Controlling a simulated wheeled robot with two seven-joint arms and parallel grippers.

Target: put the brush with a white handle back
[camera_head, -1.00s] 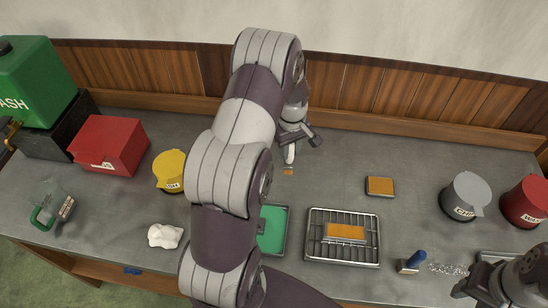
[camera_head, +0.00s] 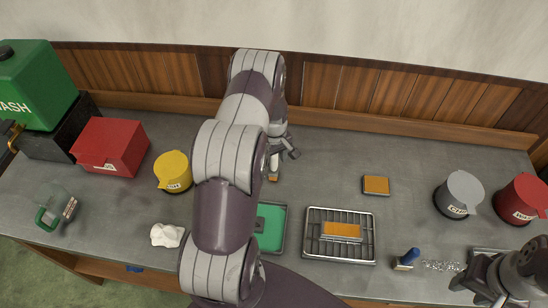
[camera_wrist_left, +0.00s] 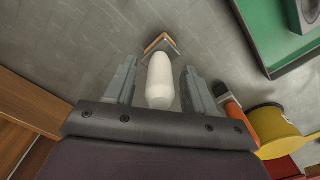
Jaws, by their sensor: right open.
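The brush with a white handle (camera_wrist_left: 160,80) stands between the fingers of my left gripper (camera_wrist_left: 160,70) in the left wrist view. Its blunt handle end points toward the camera, and its brown-edged head (camera_wrist_left: 161,43) shows beyond. In the head view, the white handle (camera_head: 274,165) hangs under my left gripper (camera_head: 281,150), with the orange-brown head below it. The brush has moved along with this gripper, which is shut on it, though the contact is not clearly visible. My right gripper (camera_head: 484,280) is open and empty at the lower right, near a blue-handled brush (camera_head: 408,258).
A wire rack tray (camera_head: 313,252) holds an orange-topped block. A green tray (camera_head: 271,230) is partly behind my left arm. A yellow pot (camera_head: 173,171) stands left; another brush (camera_wrist_left: 228,100) lies beside it. Grey (camera_head: 459,195) and red (camera_head: 522,200) pots stand right.

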